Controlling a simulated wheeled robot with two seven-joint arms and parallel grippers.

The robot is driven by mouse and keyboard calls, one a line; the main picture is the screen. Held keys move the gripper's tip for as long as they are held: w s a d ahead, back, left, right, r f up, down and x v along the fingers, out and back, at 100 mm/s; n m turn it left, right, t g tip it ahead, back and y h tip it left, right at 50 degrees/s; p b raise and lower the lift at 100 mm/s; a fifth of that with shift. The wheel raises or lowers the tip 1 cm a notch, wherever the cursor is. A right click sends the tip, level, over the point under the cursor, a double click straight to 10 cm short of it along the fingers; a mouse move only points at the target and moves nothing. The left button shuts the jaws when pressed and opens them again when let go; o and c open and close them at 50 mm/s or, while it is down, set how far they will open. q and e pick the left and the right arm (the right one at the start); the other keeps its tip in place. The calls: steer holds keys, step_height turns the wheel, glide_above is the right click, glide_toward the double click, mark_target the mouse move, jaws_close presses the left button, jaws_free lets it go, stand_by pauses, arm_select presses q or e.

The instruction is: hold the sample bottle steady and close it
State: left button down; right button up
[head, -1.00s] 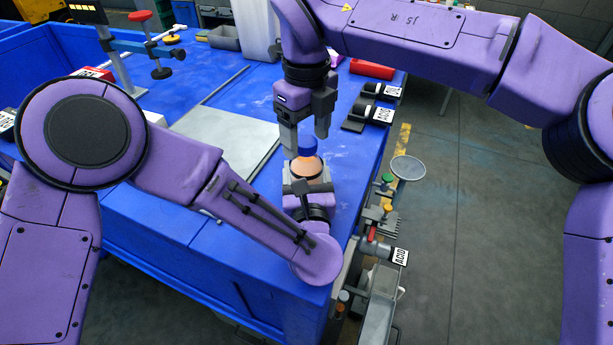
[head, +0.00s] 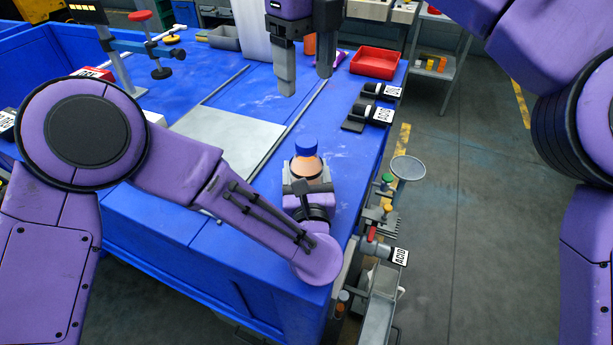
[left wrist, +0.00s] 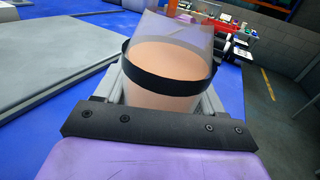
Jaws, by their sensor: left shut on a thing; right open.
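The sample bottle (head: 306,168) stands upright near the front right of the blue table, with orange-pink contents. My left gripper (head: 306,187) is shut on the bottle's body from the near side. My right gripper (head: 307,82) is open and empty, above and beyond the bottle, clear of the cap.
A grey plate (head: 225,140) lies left of the bottle on the blue table (head: 185,235). Black bottles labelled ACID (head: 372,112) lie at the right edge. A clamp stand (head: 125,65) is at the back left.

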arm_select(q)
jaws_free()
steer(key=s+b, duration=0.1)
steer(key=s, duration=0.2)
steer(key=s+b, duration=0.1)
steer(key=s, duration=0.2)
steer(key=s+d+b, duration=0.1)
steer(key=s, duration=0.3)
steer(key=shift+f, duration=0.1)
steer(key=shift+s+a, duration=0.1)
steer(key=shift+s, duration=0.15)
steer(key=shift+r, duration=0.2)
